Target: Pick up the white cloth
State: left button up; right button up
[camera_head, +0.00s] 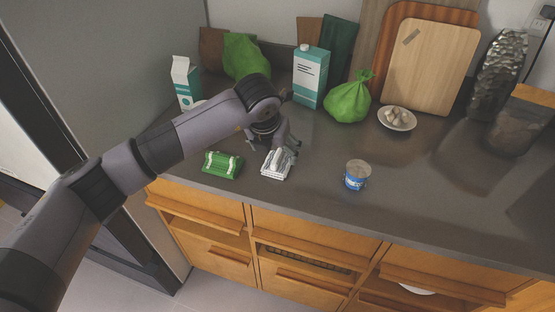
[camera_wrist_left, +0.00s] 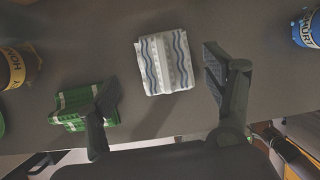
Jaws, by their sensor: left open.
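The white cloth (camera_head: 277,164) lies folded on the grey counter near its front edge. In the left wrist view the cloth (camera_wrist_left: 168,62) is white with wavy blue-grey stripes. My left gripper (camera_head: 286,143) is over the cloth's far side in the head view. In the wrist view my left gripper (camera_wrist_left: 160,92) has its fingers spread wide and nothing between them is held. The cloth lies ahead of the fingertips, between their lines. The height of the fingers above it is hard to tell. My right gripper is in neither view.
A green cloth (camera_head: 222,165) lies just left, under the left finger in the wrist view. A blue-and-white tub (camera_head: 356,175) stands right. Cartons (camera_head: 310,77), a green bag (camera_head: 348,101), a bowl (camera_head: 397,119) and cutting boards (camera_head: 430,65) stand behind. The counter right of the tub is clear.

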aim_at(277, 156)
pick_arm(q)
jog(key=p+x, duration=0.1)
jog(key=x, duration=0.3)
jog(key=shift+d+f, duration=0.15)
jog(key=shift+d, duration=0.05)
jog(key=shift+s, duration=0.1)
jog(key=shift+c, duration=0.2)
jog(key=c, duration=1.2)
